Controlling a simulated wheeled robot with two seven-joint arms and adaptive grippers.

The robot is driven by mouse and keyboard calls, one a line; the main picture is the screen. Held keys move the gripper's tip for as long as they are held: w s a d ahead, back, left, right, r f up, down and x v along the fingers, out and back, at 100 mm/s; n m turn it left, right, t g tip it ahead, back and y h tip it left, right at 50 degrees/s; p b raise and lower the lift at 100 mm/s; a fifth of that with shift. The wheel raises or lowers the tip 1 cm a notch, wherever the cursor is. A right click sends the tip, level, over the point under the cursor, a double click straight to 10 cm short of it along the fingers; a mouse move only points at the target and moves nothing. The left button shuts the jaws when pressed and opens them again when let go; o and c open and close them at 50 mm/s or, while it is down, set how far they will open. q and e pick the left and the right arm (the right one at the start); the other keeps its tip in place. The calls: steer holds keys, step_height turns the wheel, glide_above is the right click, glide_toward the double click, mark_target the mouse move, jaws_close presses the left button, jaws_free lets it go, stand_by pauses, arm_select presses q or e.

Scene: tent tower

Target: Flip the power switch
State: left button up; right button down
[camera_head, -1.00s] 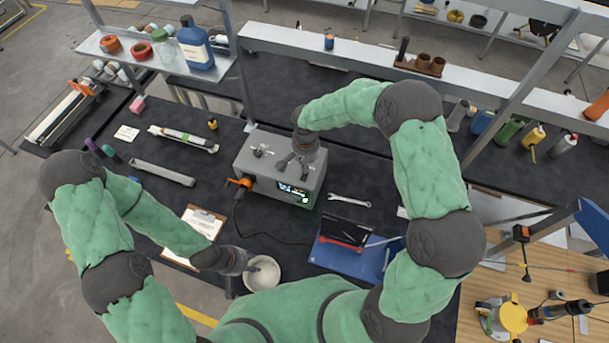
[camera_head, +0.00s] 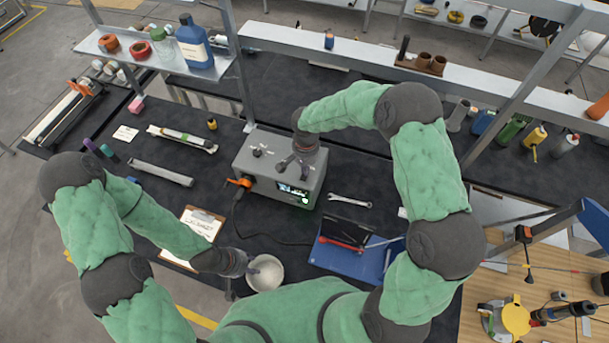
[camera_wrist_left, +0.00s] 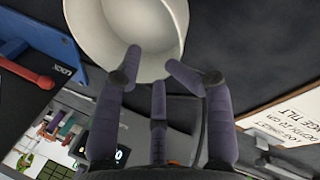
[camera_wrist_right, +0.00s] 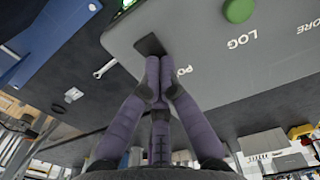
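The grey metal box (camera_head: 258,182) stands on the dark bench, with a lit display (camera_head: 292,190) on its front. In the right wrist view its panel (camera_wrist_right: 225,75) shows the printing LOG and part of a word starting PO. A dark switch (camera_wrist_right: 150,45) sits beside that partial word. My right gripper (camera_wrist_right: 160,63) is over the box, its fingertips drawn together at the switch's lower edge; whether they touch it is unclear.
A wrench (camera_head: 350,200) and a blue tray (camera_head: 345,258) with a red-handled tool lie right of the box. A clipboard (camera_head: 203,222) lies near my left forearm. An orange connector (camera_head: 240,183) and cable are at the box's left side. A shelf post rises behind the box.

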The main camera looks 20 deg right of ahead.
steer(key=shift+r+p, duration=1.5)
steer(key=shift+r, duration=2)
arm_select(q)
step_height(320, 180, up, 3)
steer(key=shift+f, duration=0.1)
arm_select(e)
steer(key=shift+s+f, duration=0.1)
